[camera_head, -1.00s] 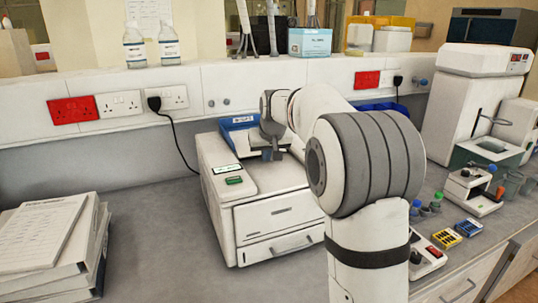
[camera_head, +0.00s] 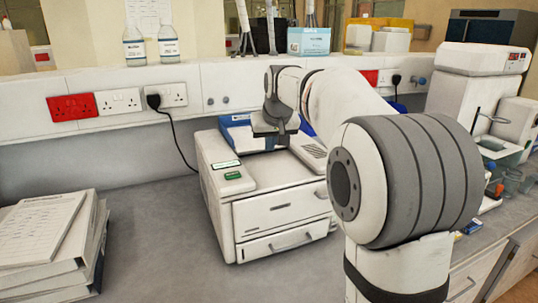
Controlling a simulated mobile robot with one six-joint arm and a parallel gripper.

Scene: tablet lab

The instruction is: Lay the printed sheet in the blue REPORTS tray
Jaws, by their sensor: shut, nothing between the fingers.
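The blue tray (camera_head: 236,120), with a small white label on its far edge, sits at the back of the white printer (camera_head: 285,215). My gripper (camera_head: 272,147) is over the tray, pointing down and hiding part of its inside; it is shut and holds nothing that I can see. Whether it touches the tray I cannot tell. A sheet with printed lines (camera_head: 42,228) lies on top of the stack at the left, well away from my gripper. Whether any sheet lies in the tray is not clear.
The stack of binders or paper (camera_head: 55,278) stands at the front left. A black cable (camera_head: 184,140) hangs behind the printer. The bench (camera_head: 150,230) between stack and printer is clear. A white instrument (camera_head: 462,95) stands at the right; my arm hides much of the right bench.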

